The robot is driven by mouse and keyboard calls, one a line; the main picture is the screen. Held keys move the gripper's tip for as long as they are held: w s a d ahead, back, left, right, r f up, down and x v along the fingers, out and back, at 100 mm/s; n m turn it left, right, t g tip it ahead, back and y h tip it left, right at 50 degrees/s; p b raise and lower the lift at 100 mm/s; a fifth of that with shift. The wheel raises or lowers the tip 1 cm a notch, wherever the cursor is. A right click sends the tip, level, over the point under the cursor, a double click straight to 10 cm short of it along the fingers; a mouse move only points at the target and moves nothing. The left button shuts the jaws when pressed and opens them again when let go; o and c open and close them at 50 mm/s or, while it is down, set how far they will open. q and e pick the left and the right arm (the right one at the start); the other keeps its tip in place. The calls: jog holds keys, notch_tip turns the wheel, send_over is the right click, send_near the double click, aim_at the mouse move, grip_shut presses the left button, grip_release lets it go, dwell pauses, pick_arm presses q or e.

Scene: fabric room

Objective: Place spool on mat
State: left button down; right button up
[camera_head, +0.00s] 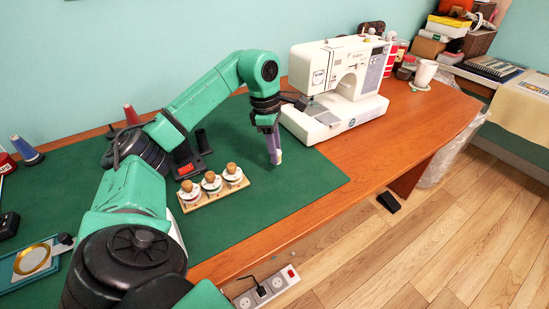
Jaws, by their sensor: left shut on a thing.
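My left gripper (268,126) points down over the right part of the green mat (313,178), just left of the sewing machine. It is shut on a slim spool (275,154), lavender with a pale end, which hangs below the fingers roughly upright. The spool's lower end is over the mat; I cannot tell whether it touches. The fingers hide its upper part. My right gripper is not in view.
The white sewing machine (337,88) stands close right of the gripper. A wooden holder (214,192) with three corked jars sits on the mat to the left. Blue (27,151) and red (131,116) cones stand farther left. The mat's right front is clear.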

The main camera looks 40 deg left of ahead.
aim_at(275, 171)
pick_arm(q)
notch_tip(275, 171, down, 4)
jog(key=shift+r, duration=0.25)
jog(key=shift+f, duration=0.2)
jog(key=shift+r, duration=0.1)
jog(key=shift+b, duration=0.3)
jog(key=c, duration=0.6)
grip_release()
notch_tip(275, 171, up, 12)
jog(key=a+p, duration=0.1)
jog(key=p, duration=0.2)
jog(key=shift+s+a, duration=0.3)
jog(key=shift+s, duration=0.1)
